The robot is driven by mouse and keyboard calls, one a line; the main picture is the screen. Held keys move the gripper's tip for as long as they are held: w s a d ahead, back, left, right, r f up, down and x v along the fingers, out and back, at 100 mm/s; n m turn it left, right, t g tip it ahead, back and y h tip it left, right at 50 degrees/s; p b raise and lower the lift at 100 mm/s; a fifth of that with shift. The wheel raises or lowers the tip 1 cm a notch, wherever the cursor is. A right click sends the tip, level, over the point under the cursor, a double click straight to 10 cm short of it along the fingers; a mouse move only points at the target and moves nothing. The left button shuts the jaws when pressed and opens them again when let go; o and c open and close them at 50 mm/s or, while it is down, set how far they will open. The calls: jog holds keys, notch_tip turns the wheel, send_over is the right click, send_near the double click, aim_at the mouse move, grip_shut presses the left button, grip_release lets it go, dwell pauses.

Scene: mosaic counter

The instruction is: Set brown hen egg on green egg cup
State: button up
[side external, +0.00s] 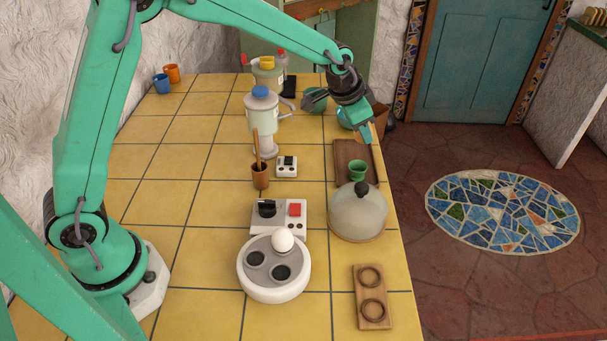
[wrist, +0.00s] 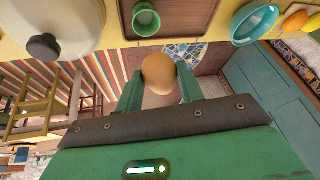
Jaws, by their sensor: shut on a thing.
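The brown hen egg (wrist: 158,73) is between the two green fingers of my gripper (wrist: 158,88) in the wrist view, which are shut on it. The green egg cup (side external: 357,170) stands upright on a brown wooden tray (side external: 345,150) near the counter's right edge. The cup shows empty at the top of the wrist view (wrist: 146,19), apart from the egg. In the side view my gripper (side external: 367,137) is above and just behind the cup; the egg cannot be made out there.
A domed cover with a dark knob (side external: 358,213) stands just in front of the tray. A white egg (side external: 283,240) sits on a round white cooker (side external: 273,288). A wooden ring board (side external: 359,310) lies at front right. A teal bowl (wrist: 250,30) is beside the tray.

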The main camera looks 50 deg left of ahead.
jog(key=shift+f, duration=3.5)
jog(key=shift+a, duration=0.15)
jog(key=shift+f, duration=0.95)
dwell(0.9)
jog(key=o, duration=0.8)
jog(key=shift+r, duration=3.5)
